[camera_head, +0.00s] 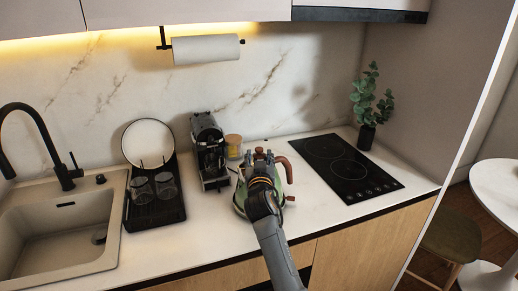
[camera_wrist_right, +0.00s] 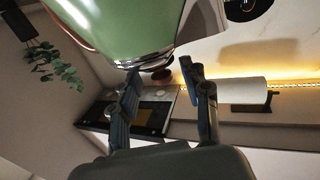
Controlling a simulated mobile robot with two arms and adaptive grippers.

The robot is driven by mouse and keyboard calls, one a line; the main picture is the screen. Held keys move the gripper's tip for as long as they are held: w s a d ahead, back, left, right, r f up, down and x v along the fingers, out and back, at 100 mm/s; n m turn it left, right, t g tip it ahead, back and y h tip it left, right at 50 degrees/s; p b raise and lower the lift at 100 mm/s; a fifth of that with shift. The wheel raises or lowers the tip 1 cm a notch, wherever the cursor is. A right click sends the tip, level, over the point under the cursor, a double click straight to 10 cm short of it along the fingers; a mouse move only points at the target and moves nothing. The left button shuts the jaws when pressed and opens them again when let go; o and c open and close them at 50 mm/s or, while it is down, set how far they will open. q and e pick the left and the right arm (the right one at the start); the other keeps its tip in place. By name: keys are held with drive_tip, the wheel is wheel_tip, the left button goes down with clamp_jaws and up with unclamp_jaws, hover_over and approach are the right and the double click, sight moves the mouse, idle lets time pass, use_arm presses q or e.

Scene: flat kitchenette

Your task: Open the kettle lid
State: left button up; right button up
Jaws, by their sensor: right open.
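A green kettle (camera_head: 240,200) with a brown handle (camera_head: 285,168) stands on the counter, left of the cooktop. My right gripper (camera_head: 264,155) is over the kettle in the head view, and my arm hides much of the kettle and its lid. In the right wrist view the kettle's green body (camera_wrist_right: 125,25) fills the top. The right gripper's fingers (camera_wrist_right: 162,75) are apart there, below the kettle's edge in the picture. A small dark brown part shows near the gap; I cannot tell whether it is the lid knob. My left gripper is not in view.
A black coffee machine (camera_head: 209,150) and a jar (camera_head: 233,146) stand close behind and left of the kettle. A black cooktop (camera_head: 345,170) lies to the right, with a potted plant (camera_head: 368,120) behind it. A dish rack (camera_head: 155,208) and sink (camera_head: 55,235) are left. Bare counter lies in front.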

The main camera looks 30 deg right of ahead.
sight(259, 153)
drive_tip(key=shift+x, duration=1.55)
clamp_jaws()
